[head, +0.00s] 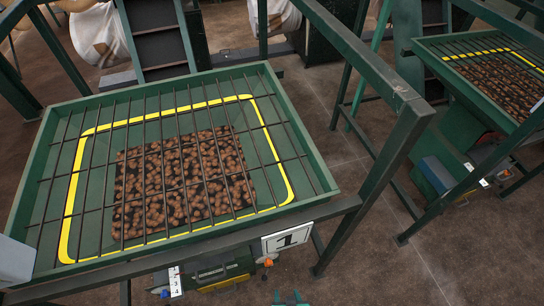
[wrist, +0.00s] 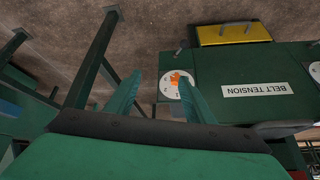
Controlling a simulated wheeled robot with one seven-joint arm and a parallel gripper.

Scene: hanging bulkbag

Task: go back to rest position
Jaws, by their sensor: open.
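My gripper (wrist: 159,80) is open, with its two teal fingers apart and nothing seen between them. Only its tips show in the head view (head: 290,299), at the bottom edge. In the wrist view, a white dial with an orange knob (wrist: 176,82) lies beyond the right finger, which overlaps part of it. The dial is on a green panel (wrist: 235,65) labelled "BELT TENSION". I cannot tell from the frames how far the fingertips are from the dial. The orange knob also shows in the head view (head: 267,262), above and left of my gripper.
A green hopper (head: 325,172) with a dark grate, a yellow outline and brown round produce fills the left. A sign "1" (head: 287,237) hangs on its front. Green posts (head: 383,165) stand at the right, with a second hopper (head: 500,75) beyond. Brown floor (head: 375,265) is open at lower right.

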